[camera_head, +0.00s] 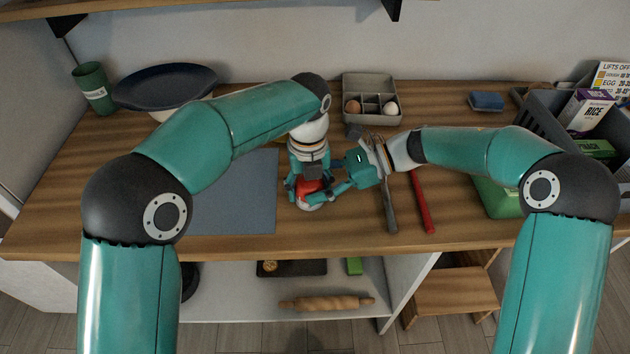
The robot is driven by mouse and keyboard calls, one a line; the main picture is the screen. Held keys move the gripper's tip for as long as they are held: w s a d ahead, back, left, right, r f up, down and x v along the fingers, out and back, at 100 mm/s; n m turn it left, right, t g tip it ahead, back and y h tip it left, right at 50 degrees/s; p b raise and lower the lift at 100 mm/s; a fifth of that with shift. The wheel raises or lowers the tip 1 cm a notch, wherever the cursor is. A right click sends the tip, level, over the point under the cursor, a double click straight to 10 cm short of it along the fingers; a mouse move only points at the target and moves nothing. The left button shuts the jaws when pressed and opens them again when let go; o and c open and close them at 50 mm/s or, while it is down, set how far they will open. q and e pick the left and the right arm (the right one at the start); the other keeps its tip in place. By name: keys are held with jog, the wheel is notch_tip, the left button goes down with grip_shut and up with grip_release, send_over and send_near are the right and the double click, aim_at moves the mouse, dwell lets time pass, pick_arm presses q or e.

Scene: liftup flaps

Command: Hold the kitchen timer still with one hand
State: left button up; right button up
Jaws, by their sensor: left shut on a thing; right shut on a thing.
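The kitchen timer, a small red and white thing (311,187), is near the middle of the wooden counter, by the right edge of a grey-blue mat (245,205). My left gripper (306,192) comes down on it from above and is shut on it, hiding part of it. My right gripper (330,192) reaches in from the right at a low angle and is shut with its fingers at the timer's right side. The exact contact of the fingers is too small to see.
Right of the timer lie a dark grey utensil (389,205) and a red-handled one (421,202). Behind stands a divided box (373,83) with eggs. A dark bowl (165,85) and green cup (93,88) are back left. A grey crate (565,125) with packages stands right.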

jog(key=shift+m+t, duration=0.8)
jog(key=shift+t, duration=0.2)
jog(key=o, duration=1.1)
jog(key=shift+o, duration=0.2)
jog(key=shift+s, duration=0.1)
jog(key=shift+d, duration=0.1)
jog(key=v, duration=1.1)
jog(key=shift+d+r, duration=0.2)
jog(key=shift+d, duration=0.15)
